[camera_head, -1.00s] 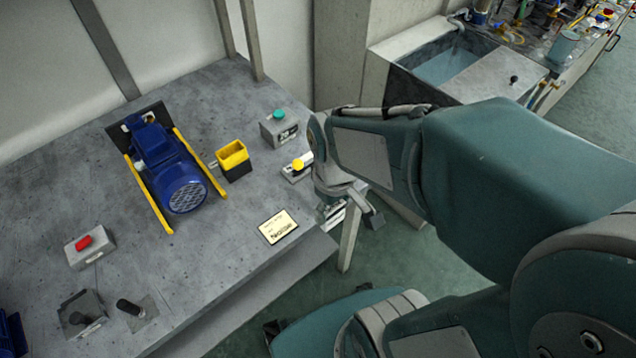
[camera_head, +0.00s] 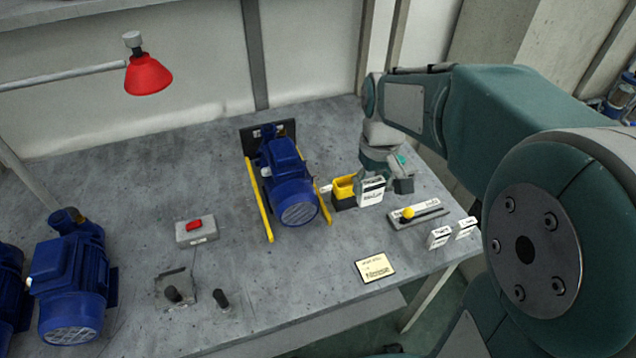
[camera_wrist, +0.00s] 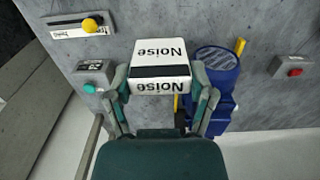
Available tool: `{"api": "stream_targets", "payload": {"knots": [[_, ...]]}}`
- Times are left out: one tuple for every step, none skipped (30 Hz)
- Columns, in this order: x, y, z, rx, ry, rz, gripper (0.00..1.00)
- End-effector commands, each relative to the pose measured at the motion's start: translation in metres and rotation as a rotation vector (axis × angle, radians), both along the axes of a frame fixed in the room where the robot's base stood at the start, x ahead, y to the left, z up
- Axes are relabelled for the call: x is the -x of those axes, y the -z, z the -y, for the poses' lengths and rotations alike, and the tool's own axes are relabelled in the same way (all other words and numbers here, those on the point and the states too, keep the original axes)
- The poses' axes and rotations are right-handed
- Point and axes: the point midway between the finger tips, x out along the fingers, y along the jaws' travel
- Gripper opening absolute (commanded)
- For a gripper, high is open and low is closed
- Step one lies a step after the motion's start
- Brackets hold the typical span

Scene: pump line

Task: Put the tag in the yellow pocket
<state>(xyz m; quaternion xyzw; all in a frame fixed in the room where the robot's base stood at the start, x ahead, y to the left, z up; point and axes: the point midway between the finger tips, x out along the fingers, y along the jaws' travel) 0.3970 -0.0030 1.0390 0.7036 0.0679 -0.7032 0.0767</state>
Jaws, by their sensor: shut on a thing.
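A white tag (camera_head: 371,193) with black lettering is held in my gripper (camera_head: 384,180). In the wrist view the tag (camera_wrist: 160,58) reads "Noise" and sits between the two fingers of my gripper (camera_wrist: 160,82). The yellow pocket (camera_head: 343,189), an open-topped holder with a dark lower part, stands on the bench just left of the tag. The tag overlaps the pocket's right side in the head view. I cannot tell whether they touch. In the wrist view the pocket is mostly hidden behind the tag and fingers.
A blue pump (camera_head: 290,185) between yellow rails stands left of the pocket. A yellow-knobbed slider (camera_head: 408,213) lies to the right. Two more white tags (camera_head: 440,237) stand near the bench's right edge. A lettered plate (camera_head: 376,268) lies in front. A red-button box (camera_head: 195,230) is farther left.

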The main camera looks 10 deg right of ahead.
Motion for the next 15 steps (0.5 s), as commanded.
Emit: {"api": "stream_targets", "payload": {"knots": [[-0.004,-0.001,0.005,-0.003,0.007,0.0,0.38],[-0.006,-0.001,0.007,-0.005,0.01,0.0,0.38],[-0.008,0.0,0.008,-0.006,0.011,-0.001,0.38],[-0.011,0.001,0.008,-0.007,0.011,-0.001,0.38],[-0.015,0.002,0.008,-0.007,0.011,-0.001,0.38],[-0.021,0.005,0.006,-0.005,0.01,-0.003,0.38],[-0.026,0.008,0.004,-0.004,0.009,-0.004,0.38],[-0.032,0.011,0.001,-0.003,0.009,-0.005,0.38],[-0.039,0.014,-0.002,0.0,0.008,-0.005,0.38],[-0.045,0.017,-0.005,0.002,0.008,-0.004,0.38],[-0.051,0.02,-0.007,0.004,0.007,-0.004,0.38],[-0.059,0.023,-0.01,0.005,0.007,-0.003,0.38],[-0.064,0.026,-0.012,0.006,0.007,-0.003,0.38],[-0.07,0.028,-0.013,0.008,0.007,-0.002,0.38],[-0.077,0.032,-0.015,0.008,0.007,-0.002,0.38]]}}
